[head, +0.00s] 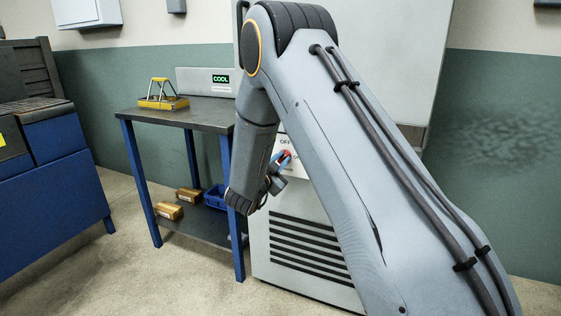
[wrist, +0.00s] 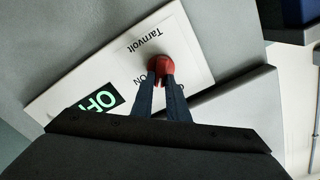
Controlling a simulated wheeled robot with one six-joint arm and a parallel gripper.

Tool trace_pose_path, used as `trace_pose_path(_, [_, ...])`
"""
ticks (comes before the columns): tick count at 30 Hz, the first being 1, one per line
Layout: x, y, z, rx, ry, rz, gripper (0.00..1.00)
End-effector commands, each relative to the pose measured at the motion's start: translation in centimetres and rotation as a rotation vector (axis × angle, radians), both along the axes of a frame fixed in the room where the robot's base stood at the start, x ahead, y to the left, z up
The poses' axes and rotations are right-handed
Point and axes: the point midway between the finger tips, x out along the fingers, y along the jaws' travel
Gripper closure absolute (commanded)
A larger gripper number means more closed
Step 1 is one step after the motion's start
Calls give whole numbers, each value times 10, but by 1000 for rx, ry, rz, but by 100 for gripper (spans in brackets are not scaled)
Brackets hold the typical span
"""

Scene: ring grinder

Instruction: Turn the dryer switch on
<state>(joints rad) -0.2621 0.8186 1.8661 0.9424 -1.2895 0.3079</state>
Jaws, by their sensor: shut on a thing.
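The dryer switch is a red knob (wrist: 160,65) on a white panel (wrist: 196,50) marked "Tarnvolt" and "ON". A green lit label (wrist: 97,104) on the panel shows "OF", the rest cut off by my gripper's body. My gripper (wrist: 163,82) is shut on the red knob, with one dark finger on each side. In the head view the red knob (head: 286,154) shows at the fingertips on the white panel (head: 283,141), on the front of a grey cabinet (head: 262,240). My arm covers much of the cabinet. The knob's exact angle is hard to tell.
A blue-legged table (head: 200,113) left of the cabinet holds a yellow frame (head: 162,96) and a grey unit (head: 195,82) lit "COOL". Its lower shelf carries cardboard boxes (head: 168,210) and a blue bin (head: 214,197). A blue machine (head: 45,175) stands far left.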

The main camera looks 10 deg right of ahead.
Motion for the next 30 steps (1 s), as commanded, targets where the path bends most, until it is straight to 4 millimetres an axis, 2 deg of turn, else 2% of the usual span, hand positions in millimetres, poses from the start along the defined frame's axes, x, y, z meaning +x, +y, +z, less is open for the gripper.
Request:
trace_pose_path(18, [-2,-3,-7,467,-339,0,100])
trace_pose_path(30, [-3,-3,-10,675,-490,0,100])
